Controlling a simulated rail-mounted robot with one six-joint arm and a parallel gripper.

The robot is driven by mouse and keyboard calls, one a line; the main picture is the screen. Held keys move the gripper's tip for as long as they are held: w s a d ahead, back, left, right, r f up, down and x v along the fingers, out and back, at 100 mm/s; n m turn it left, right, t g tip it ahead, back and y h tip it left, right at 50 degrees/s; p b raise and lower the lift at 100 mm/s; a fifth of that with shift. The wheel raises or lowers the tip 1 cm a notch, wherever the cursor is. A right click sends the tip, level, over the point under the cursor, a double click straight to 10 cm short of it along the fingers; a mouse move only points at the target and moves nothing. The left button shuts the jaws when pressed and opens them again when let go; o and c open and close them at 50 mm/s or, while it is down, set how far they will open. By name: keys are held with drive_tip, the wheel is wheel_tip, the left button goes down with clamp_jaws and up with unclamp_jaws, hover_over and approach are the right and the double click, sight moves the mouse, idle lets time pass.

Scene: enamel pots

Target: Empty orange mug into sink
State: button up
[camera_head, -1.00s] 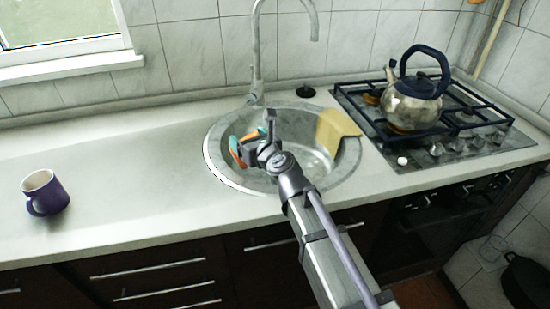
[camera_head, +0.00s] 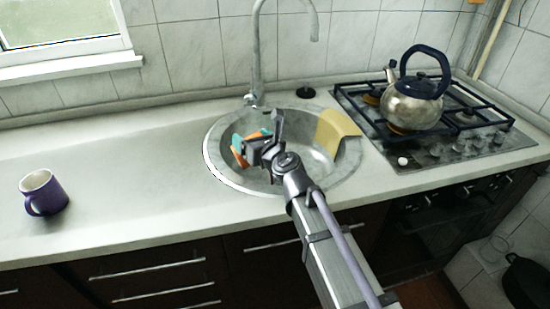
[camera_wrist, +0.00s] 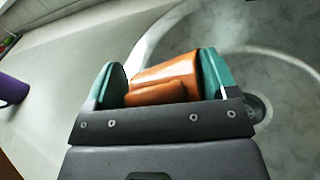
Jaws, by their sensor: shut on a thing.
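My gripper (camera_head: 251,138) is over the sink basin (camera_head: 215,160), seen from behind in the head view. It is shut on the orange mug (camera_head: 240,157), which is mostly hidden behind my wrist there. In the wrist view the mug (camera_wrist: 165,82) sits between the two teal fingertips, appearing tilted on its side. Its opening and its contents cannot be seen. Whether anything is flowing out cannot be told.
A yellow cloth (camera_head: 335,130) hangs over the sink's right rim. The faucet (camera_head: 256,60) rises behind the basin. A kettle (camera_head: 412,105) stands on the gas hob (camera_head: 470,150) to the right. A purple mug (camera_head: 45,195) stands on the left counter, with free room between.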

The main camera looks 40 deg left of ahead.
drive_tip(key=shift+w+d+r+m, duration=0.2)
drive_tip(key=shift+w+d+m, duration=0.1)
drive_tip(key=shift+w, duration=0.15)
drive_tip(key=shift+w+d+r+m, duration=0.15)
drive_tip(key=shift+w+m, duration=0.15)
drive_tip(key=shift+w, duration=0.15)
drive_tip(key=shift+w+d+r+m+y, duration=0.25)
drive_tip(key=shift+w+m, duration=0.15)
drive_tip(key=shift+m, duration=0.2)
drive_tip(key=shift+w+d+r+m+y, duration=0.15)
drive_tip(key=shift+w+d+m+y, duration=0.15)
drive_tip(key=shift+m, duration=0.3)
idle(1.2)
